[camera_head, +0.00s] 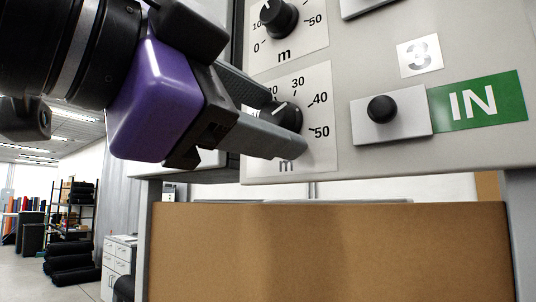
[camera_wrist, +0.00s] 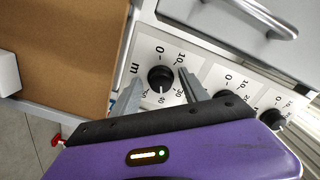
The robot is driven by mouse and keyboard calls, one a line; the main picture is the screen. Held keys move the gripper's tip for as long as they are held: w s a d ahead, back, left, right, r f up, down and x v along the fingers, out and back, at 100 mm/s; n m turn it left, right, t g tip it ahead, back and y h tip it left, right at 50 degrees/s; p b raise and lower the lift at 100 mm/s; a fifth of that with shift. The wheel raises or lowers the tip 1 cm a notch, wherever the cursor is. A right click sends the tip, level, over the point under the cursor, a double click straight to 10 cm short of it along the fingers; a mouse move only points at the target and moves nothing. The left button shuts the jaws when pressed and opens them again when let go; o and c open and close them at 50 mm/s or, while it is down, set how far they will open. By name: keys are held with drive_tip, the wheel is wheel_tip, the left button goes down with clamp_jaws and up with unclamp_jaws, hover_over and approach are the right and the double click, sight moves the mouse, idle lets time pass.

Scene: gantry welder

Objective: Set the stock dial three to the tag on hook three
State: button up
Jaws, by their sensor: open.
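Stock dial three, a round black knob (camera_head: 285,110) on a white scale plate marked in m, is the lower dial beside the number 3 label (camera_head: 419,55). It is partly hidden behind my near finger in the head view. My gripper (camera_head: 284,120) is open, with one finger on each side of this knob. In the wrist view the knob (camera_wrist: 160,78) sits between my fingertips (camera_wrist: 160,75); I cannot tell whether they touch it. Its white pointer mark points near 40. The tag and hook three are not in view.
Another dial (camera_head: 277,17) is just above, and more dials (camera_wrist: 272,118) continue along the panel. A black button (camera_head: 381,109) beside a green IN sign (camera_head: 478,104) is to the right. A brown board (camera_head: 330,250) stands below the panel. Shelves (camera_head: 76,205) are far left.

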drive_tip(key=b+v, duration=0.1)
drive_tip(key=v, duration=0.6)
drive_tip(key=shift+s+a, duration=0.25)
drive_tip(key=shift+s, duration=0.05)
